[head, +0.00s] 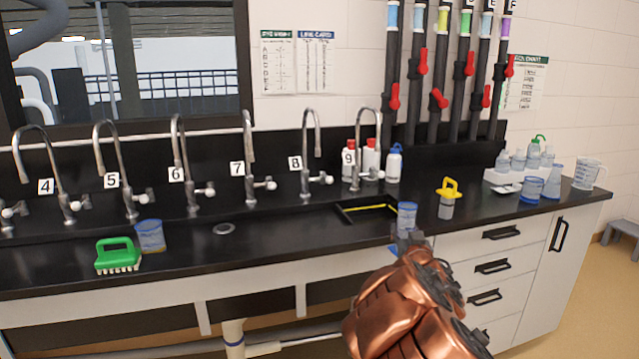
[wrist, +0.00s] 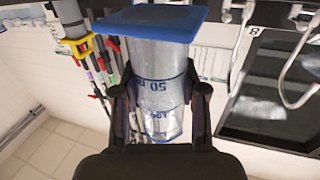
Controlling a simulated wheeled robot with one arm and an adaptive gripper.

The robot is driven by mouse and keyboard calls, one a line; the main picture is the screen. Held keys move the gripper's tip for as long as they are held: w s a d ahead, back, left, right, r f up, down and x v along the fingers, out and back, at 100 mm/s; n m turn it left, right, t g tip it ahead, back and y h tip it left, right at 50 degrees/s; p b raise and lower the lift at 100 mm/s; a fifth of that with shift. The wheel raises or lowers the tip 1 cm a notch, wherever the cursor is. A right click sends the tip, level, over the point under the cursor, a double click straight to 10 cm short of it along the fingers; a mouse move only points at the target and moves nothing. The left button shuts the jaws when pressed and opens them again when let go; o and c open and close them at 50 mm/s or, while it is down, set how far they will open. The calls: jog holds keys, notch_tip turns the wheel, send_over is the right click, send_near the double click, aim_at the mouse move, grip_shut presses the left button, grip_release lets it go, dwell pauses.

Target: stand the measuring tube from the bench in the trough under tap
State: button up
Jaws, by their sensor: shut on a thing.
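The measuring tube (head: 407,212) is a clear tube with blue markings and a blue foot. In the wrist view the tube (wrist: 160,65) lies between my fingers, its blue foot at the top of that upside-down picture, so it looks about upright. My gripper (head: 407,240) is shut on it, near the bench's front edge, right of tap 9; it also shows in the wrist view (wrist: 160,105). The long black trough (head: 275,222) runs under the numbered taps, including tap 7 (head: 248,160) and tap 8 (head: 307,160).
A yellow-topped container (head: 447,200) stands right of the tube. The trough between beaker and basin looks clear.

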jog(key=s+a+r+m+h+p, duration=0.15)
jog(key=s+a+r+p, duration=0.25)
jog(key=r+p, duration=0.4)
jog(key=s+r+m+h+p, duration=0.1)
jog(key=s+r+h+p, duration=0.1)
jog(key=s+p, duration=0.3)
jog(key=shift+s+m+g+h, duration=0.4)
jog(key=shift+s+h, duration=0.25)
jog(key=shift+s, duration=0.25)
jog(key=shift+w+r, duration=0.1)
jog(key=shift+r, duration=0.05)
